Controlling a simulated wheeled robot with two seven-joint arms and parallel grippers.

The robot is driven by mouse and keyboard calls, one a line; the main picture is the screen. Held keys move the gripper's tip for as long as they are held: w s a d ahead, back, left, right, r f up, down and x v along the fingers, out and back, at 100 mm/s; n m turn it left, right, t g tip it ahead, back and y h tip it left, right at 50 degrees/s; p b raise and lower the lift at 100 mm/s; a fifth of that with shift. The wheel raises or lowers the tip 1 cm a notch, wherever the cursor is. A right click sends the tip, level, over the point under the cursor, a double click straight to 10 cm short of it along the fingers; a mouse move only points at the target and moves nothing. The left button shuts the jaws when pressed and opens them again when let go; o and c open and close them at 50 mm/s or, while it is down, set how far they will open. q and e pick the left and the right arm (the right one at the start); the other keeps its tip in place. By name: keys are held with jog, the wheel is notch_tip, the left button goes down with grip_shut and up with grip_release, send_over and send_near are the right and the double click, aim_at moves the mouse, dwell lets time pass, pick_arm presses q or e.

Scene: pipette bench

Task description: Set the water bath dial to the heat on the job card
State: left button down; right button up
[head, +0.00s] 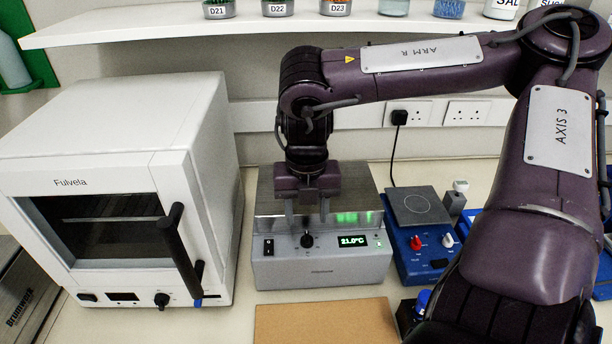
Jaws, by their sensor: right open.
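The water bath (320,270) is a grey and steel box in the middle of the bench. Its green display (352,241) reads 21.0°C. Its black dial (307,241) is on the front face, with a rocker switch (268,247) to its left. My right gripper (307,212) points down just above the dial in the picture, its two fingers apart and empty. I cannot tell how far it is from the dial. The dial's setting is too small to read. I see no job card. My left gripper is not in view.
A white Fulvela oven (110,175) stands at the left. A blue hotplate unit (422,240) with red and white knobs stands right of the bath. A brown board (325,322) lies in front. A shelf (150,28) with labelled pots runs above. My right arm covers much of the right side.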

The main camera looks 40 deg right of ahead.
aim_at(307, 236)
notch_tip(307, 236, down, 5)
jog(key=shift+s+r+p, duration=0.1)
jog(key=shift+p, duration=0.4)
jog(key=shift+f, duration=0.55)
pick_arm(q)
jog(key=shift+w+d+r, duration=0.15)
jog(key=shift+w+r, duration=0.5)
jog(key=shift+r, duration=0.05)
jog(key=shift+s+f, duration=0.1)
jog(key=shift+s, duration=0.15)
pick_arm(e)
jog(key=c, duration=1)
